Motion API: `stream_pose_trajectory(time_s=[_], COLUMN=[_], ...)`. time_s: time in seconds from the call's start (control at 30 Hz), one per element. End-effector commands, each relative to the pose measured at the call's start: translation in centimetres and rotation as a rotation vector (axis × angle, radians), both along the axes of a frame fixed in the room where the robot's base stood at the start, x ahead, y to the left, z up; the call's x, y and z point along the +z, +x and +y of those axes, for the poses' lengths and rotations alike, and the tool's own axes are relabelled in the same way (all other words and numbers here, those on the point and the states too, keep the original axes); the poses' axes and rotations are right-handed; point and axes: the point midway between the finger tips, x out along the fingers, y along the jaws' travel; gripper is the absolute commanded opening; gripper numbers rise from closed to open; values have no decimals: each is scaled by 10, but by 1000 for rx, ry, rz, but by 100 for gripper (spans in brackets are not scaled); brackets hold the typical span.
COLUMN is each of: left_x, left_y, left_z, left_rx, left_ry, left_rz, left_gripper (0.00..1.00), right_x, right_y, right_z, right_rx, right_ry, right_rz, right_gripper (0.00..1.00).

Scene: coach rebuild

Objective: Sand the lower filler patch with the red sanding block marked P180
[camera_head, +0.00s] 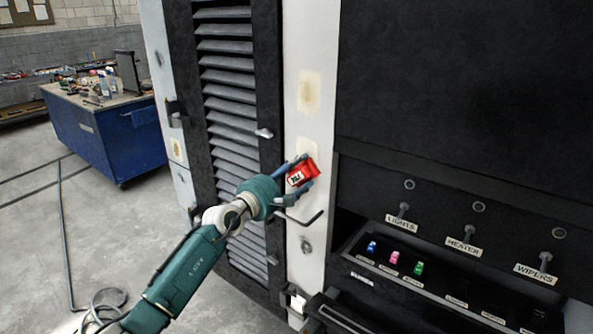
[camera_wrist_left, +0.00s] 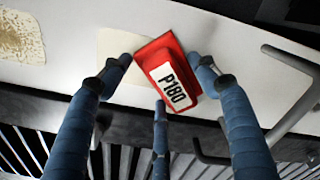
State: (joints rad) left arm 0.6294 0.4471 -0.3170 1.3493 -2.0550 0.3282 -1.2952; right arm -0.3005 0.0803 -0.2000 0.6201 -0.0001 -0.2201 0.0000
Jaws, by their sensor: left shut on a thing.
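The red sanding block (camera_head: 303,172) with a white label is in my left gripper (camera_head: 299,173), at the white panel (camera_head: 310,40). In the left wrist view the block (camera_wrist_left: 168,75) reads P180, and my left gripper's blue fingers (camera_wrist_left: 158,78) are shut on it. The lower filler patch (camera_head: 307,147) is a pale cream area just above the block; in the wrist view it (camera_wrist_left: 122,48) is partly hidden by the block and a finger. The upper filler patch (camera_head: 309,91) is higher on the panel. Whether the block touches the panel I cannot tell. My right gripper is not in view.
A black handle (camera_head: 300,217) sticks out just below the block. A louvred door (camera_head: 232,90) is on the left. A dark switch panel (camera_head: 470,220) and an open drawer with coloured fuses (camera_head: 395,257) are on the right. A blue workbench (camera_head: 105,135) stands far left.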

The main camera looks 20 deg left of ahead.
Motion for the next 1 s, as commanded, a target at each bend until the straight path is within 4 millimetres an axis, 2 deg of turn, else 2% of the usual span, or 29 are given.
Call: stream_pose_trajectory(time_s=[0.03,0.13,0.47,1.0], left_x=[-8,-12,-7,-6], left_y=[0,0,-2,-50], left_z=[0,0,1,19], left_rx=[-1,-1,1,1], left_ry=[1,1,-1,-1], left_rz=[0,0,-5,-5], left_gripper=[40,40,40,40], right_x=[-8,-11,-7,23], right_y=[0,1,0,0], right_z=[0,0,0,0], right_rx=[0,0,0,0], right_ry=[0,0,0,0], right_rz=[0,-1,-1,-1], right_gripper=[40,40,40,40])
